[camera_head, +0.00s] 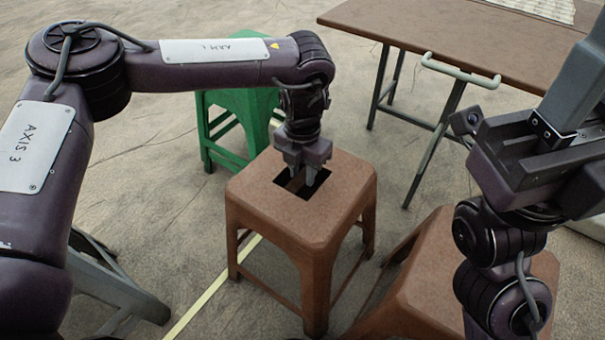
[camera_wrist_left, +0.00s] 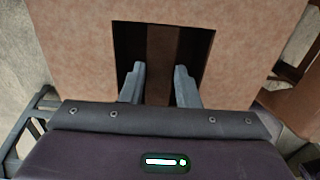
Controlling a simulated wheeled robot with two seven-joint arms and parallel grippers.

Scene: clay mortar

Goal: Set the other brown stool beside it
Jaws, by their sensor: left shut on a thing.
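A brown stool (camera_head: 318,217) with a square opening in its seat stands upright in the middle of the head view. My left gripper (camera_head: 303,180) points down into that opening, shut on the stool at a strip inside it. In the left wrist view, the fingers (camera_wrist_left: 160,85) lie either side of a brown strip within the dark opening of the seat (camera_wrist_left: 80,60). I cannot tell whether the feet touch the floor. Another brown stool (camera_head: 425,265) is at the lower right, close beside it, partly hidden by my right arm. My right gripper (camera_head: 535,145) is at the right; its jaw state is unclear.
A green stool (camera_head: 240,105) stands behind the held stool, partly hidden by my left arm. A brown-topped table (camera_head: 450,35) with thin metal legs is at the back right. A grey stool or step (camera_head: 115,290) is at the lower left. A pale yellow line (camera_head: 215,287) crosses the floor.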

